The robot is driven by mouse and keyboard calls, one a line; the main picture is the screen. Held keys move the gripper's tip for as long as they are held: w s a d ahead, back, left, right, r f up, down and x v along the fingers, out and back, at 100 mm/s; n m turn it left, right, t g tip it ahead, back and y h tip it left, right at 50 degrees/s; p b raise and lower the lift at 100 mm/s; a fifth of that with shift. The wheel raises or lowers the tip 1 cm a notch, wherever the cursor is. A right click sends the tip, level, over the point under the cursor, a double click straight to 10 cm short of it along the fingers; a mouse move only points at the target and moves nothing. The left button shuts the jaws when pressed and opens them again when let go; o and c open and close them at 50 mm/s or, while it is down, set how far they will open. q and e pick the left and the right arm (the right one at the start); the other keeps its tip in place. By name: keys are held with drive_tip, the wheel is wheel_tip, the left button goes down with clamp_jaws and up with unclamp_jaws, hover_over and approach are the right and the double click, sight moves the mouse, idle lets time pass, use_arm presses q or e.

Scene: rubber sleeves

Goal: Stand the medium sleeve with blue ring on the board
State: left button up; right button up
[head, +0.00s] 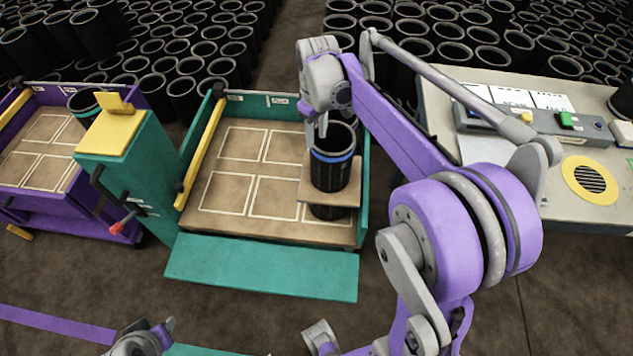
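The black medium sleeve with a blue ring (332,171) stands upright on a small brown board (347,197). The board rests level, raised above the tray floor, on another black sleeve (327,213) that shows beneath it. My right gripper (317,133) points down at the left side of the blue-ringed sleeve's top rim. Its fingers are at the rim, but I cannot tell whether they are closed on the wall. A grey part that looks like my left gripper (150,338) is at the bottom edge, partly cut off, away from the sleeve.
The teal-sided tray (262,249) has a brown floor with white-outlined rectangles, empty left of the board. A teal post with a yellow top (107,132) stands left, beside a purple cart (60,216). A grey control desk (480,150) is right. Many black sleeves stand behind.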

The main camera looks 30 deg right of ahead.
drive_tip(key=s+a+f+m+t, duration=0.1)
drive_tip(key=s+a+f+t, duration=0.1)
drive_tip(key=s+a, duration=0.4)
drive_tip(key=s+a+f+m+t, duration=0.1)
drive_tip(key=s+a+f, duration=0.3)
drive_tip(key=s, duration=0.9)
drive_tip(key=a+t, duration=0.1)
drive_tip(key=a, duration=0.2)
drive_tip(key=shift+s+a+f+m+t, duration=0.2)
drive_tip(key=shift+s+a+m+t, duration=0.1)
drive_tip(key=shift+s+t, duration=0.1)
